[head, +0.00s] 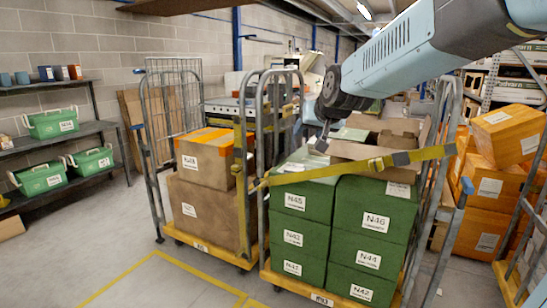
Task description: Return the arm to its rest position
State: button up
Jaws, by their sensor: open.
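My arm (395,60) reaches in from the top right of the head view, with its dark round wrist joint near the centre. My gripper (321,147) hangs below that joint, small and partly hidden by the wrist. It is open, and I see nothing held in it. In the picture it lies over the top of the green boxes (300,198) in the middle roll cage. I cannot tell how far above or in front of them it is.
A yellow strap (350,169) crosses the middle roll cage (268,130), with an open cardboard box (375,150) on top. Another cage (147,155) holds brown boxes. Orange boxes (508,135) stand right. A shelf (85,130) with green bins is left. Floor at front left is clear.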

jog(key=s+d+f+g+h, duration=0.1)
jog(key=s+d, duration=0.3)
jog(key=s, duration=0.5)
jog(key=s+d+f+g+h, duration=0.1)
jog(key=s+d+f+g, duration=0.1)
jog(key=s+d, duration=0.3)
jog(key=s+d+f+g, duration=0.1)
jog(key=s+d+f, duration=0.3)
jog(key=s, duration=0.9)
jog(key=shift+s+d+g+h, duration=0.4)
jog(key=shift+d, duration=0.05)
jog(key=shift+f, duration=0.1)
jog(key=shift+c, duration=0.5)
dwell(0.4)
